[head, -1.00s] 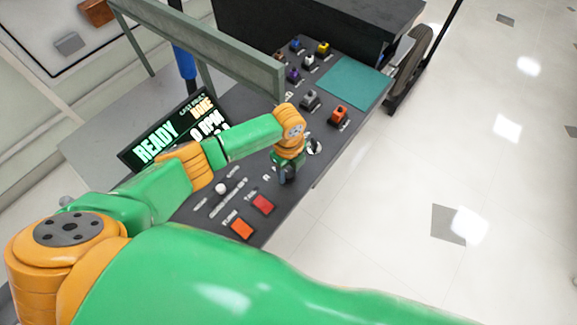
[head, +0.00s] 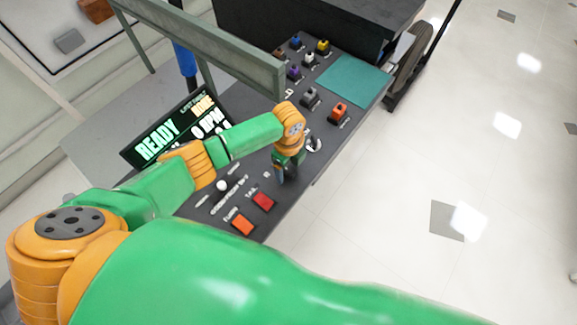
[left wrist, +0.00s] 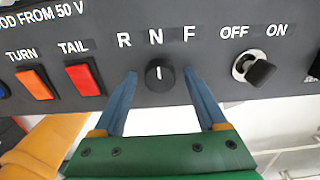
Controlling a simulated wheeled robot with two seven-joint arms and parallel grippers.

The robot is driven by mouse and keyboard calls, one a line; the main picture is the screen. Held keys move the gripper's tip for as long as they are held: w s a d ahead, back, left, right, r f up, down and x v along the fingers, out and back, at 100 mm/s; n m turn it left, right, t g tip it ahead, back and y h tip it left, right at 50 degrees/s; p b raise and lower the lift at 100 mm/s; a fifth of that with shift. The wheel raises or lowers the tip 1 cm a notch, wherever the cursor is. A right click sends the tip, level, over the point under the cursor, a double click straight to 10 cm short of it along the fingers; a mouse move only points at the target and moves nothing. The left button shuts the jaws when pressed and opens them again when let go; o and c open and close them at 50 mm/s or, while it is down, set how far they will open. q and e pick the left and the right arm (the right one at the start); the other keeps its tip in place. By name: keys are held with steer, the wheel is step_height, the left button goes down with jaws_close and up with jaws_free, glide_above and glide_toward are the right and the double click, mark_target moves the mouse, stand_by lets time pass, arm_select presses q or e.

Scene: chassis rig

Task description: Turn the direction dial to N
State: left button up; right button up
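The direction dial (left wrist: 160,76) is a small dark knob on the console, below the letters R, N and F in the left wrist view. Its white mark points straight up at N. My left gripper (left wrist: 160,80) is open, with one blue-grey finger on each side of the dial. A gap shows between each finger and the knob. In the head view my left gripper (head: 286,173) is low over the console's front part and hides the dial. My right gripper is not in view.
Right of the dial is an OFF/ON switch (left wrist: 256,70). Left of it are a red TAIL button (left wrist: 83,78) and an orange TURN button (left wrist: 35,83). A lit display (head: 180,130) stands behind my arm. Several coloured knobs and a teal pad (head: 355,80) are farther along the console.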

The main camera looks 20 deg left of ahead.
mark_target(288, 170)
arm_select(q)
step_height(288, 170, up, 7)
steer(key=shift+r, duration=0.1)
stand_by(0.5)
